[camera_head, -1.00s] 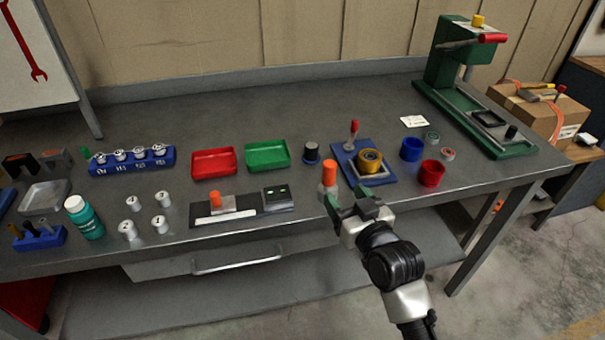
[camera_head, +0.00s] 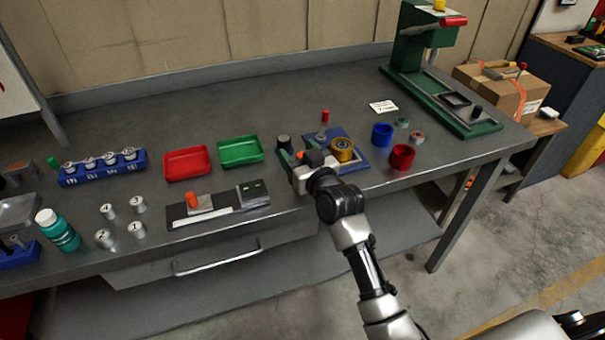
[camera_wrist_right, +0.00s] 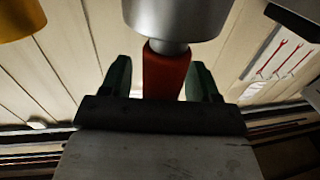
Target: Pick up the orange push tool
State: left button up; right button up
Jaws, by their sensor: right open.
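The orange push tool has an orange-red handle (camera_wrist_right: 165,72) and a thick grey metal cylinder (camera_wrist_right: 172,18) in the right wrist view. My right gripper (camera_wrist_right: 163,80) is open, with one green finger on each side of the handle; I cannot tell if either finger touches it. In the head view my right gripper (camera_head: 299,158) is at the bench's front edge, beside the blue plate. It hides most of the tool there, and only a bit of orange (camera_head: 301,155) shows. My left gripper is not in view.
Close by are a blue plate (camera_head: 354,160) with a gold ring (camera_head: 342,150) and red-handled tool (camera_head: 324,120), a dark knob (camera_head: 284,142), and blue (camera_head: 382,134) and red cups (camera_head: 402,156). A grey fixture (camera_head: 222,209) lies left. The bench's back middle is clear.

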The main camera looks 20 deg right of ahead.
jog(key=c, duration=1)
jog(key=shift+r, duration=0.15)
